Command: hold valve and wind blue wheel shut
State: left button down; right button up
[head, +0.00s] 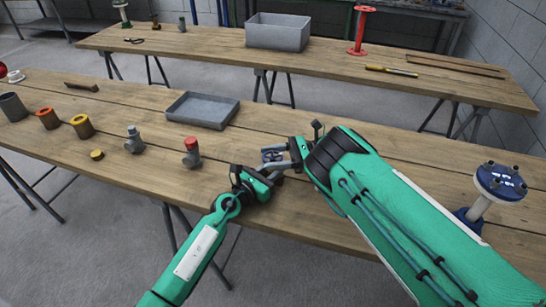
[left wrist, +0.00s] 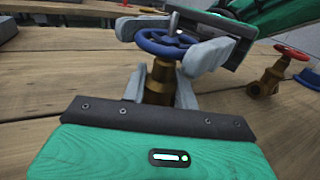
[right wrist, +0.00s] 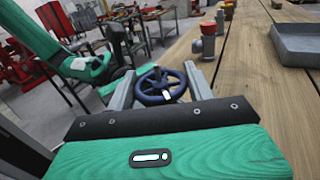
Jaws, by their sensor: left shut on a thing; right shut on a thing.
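A brass valve (left wrist: 159,84) with a blue wheel (left wrist: 165,43) stands upright between my grippers over the wooden table. My left gripper (head: 265,177) is shut on the brass body, below the wheel; its fingers flank the body in the left wrist view. My right gripper (head: 286,159) is shut on the blue wheel, with one grey finger on each side of the rim in the right wrist view (right wrist: 158,88). In the head view, the grippers hide most of the valve, and only a bit of the blue wheel (head: 272,154) shows.
A brass valve with a red wheel (left wrist: 270,78) stands to the right in the left wrist view. A grey tray (head: 203,110) and two grey fittings, one red-topped (head: 192,153), are left of my grippers. A blue-flanged pipe piece (head: 500,182) stands right of my right arm.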

jog(key=shift+w+r+m+t, duration=0.1)
jog(key=shift+m+t, duration=0.3)
jog(key=shift+t, duration=0.3)
jog(key=shift+m+t, duration=0.4)
jog(key=shift+t, duration=0.2)
jog(key=o, duration=1)
jog(key=shift+c, duration=0.2)
jog(key=shift+n+g, duration=0.3)
jog(key=shift+g, duration=0.2)
